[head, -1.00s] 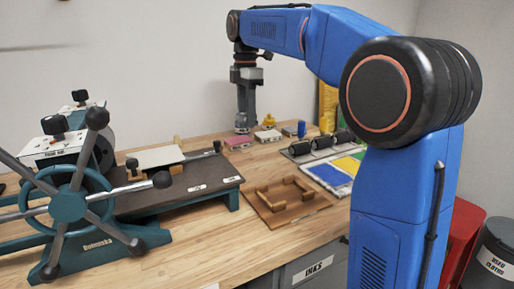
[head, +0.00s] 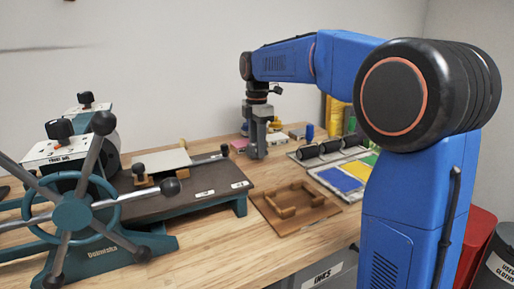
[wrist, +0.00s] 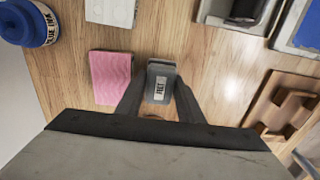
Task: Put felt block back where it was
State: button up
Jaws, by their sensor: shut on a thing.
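The felt block (wrist: 160,82) is a small grey block with a white label reading FELT, seen in the wrist view. My gripper (wrist: 158,98) is shut on it, one finger on each side. In the head view my gripper (head: 257,153) points down, low over the wooden bench, just right of a pink block (head: 239,145). The felt block is hard to make out there against the grey fingers. In the wrist view the pink block (wrist: 110,77) lies left of the felt block, with a gap of bare wood between them. I cannot tell whether the felt block touches the bench.
A blue ink jar (wrist: 28,22) and a pale block (wrist: 111,11) are beyond the pink block. Black rollers (head: 330,147), colour pads (head: 340,178) and a wooden tray (head: 295,205) lie to the right. The press (head: 190,184) stands left. Bare bench lies between press and gripper.

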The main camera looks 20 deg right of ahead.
jog(key=shift+f, duration=0.2)
jog(key=shift+f, duration=0.15)
jog(key=o, duration=0.7)
jog(key=shift+o, duration=0.2)
notch_tip(320, 180, up, 11)
jog(key=shift+r, duration=0.65)
